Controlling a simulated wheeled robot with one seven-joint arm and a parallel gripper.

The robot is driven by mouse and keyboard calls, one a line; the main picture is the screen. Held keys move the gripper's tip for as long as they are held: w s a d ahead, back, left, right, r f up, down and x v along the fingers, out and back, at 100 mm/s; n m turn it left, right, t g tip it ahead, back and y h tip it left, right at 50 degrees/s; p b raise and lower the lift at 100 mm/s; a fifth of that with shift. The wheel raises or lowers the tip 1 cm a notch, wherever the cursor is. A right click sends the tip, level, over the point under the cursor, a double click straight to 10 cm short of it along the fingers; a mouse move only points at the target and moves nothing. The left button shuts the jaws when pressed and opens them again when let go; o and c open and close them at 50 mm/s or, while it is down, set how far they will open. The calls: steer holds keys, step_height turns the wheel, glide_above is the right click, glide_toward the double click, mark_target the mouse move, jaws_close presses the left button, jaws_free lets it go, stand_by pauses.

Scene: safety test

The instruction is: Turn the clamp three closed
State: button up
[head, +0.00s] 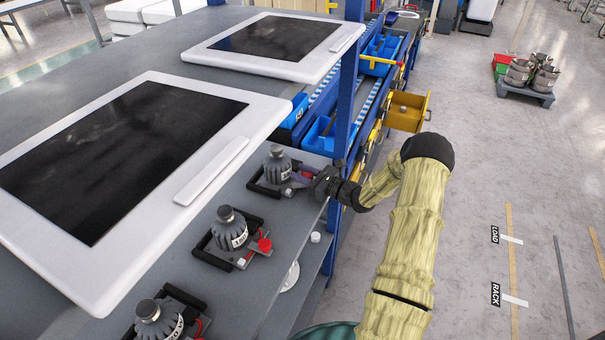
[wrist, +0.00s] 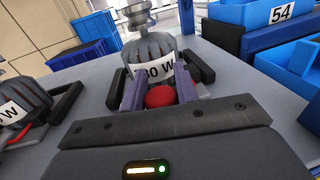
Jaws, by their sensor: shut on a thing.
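Three dark grey ribbed units sit in black clamps along the bench edge in the head view. The far clamp (head: 262,186) holds a unit (head: 277,164) whose label, ending in "0 W", shows in the wrist view (wrist: 148,60). My gripper (head: 303,178) is at this clamp's front; in the wrist view its purple fingers (wrist: 158,90) are shut on a red knob (wrist: 160,97) in front of the unit. The middle clamp (head: 222,255) has a red knob (head: 264,243) in plain view. The near clamp (head: 190,297) is partly cut off. No clamp numbers are visible.
Two white-framed dark panels (head: 215,172) lie on the bench behind the clamps. A blue post (head: 346,85) stands close beyond my gripper, near blue bins and an open yellow drawer (head: 408,112). The floor at right is mostly clear.

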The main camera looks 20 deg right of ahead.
steer(key=m+t+h, duration=0.1)
steer(key=h, duration=0.1)
steer(key=m+t+h, duration=0.1)
steer(key=m+h, duration=0.1)
steer(key=m+t+h+p, duration=0.1)
steer(key=h, duration=0.1)
steer(key=shift+w+d+m+h, duration=0.1)
steer(key=shift+d+m+h, duration=0.2)
steer(key=shift+d+m+h+p, duration=0.15)
steer(key=shift+m+h+p, duration=0.2)
steer(key=shift+m+h, duration=0.55)
steer(key=shift+d+m+h+p, duration=0.15)
steer(key=shift+m+h+p, duration=0.3)
steer(key=shift+h, duration=0.85)
steer(key=shift+f, duration=0.1)
steer(key=o, duration=1)
steer(key=shift+c, duration=0.2)
steer(key=shift+w, duration=0.1)
steer(key=shift+a, duration=0.1)
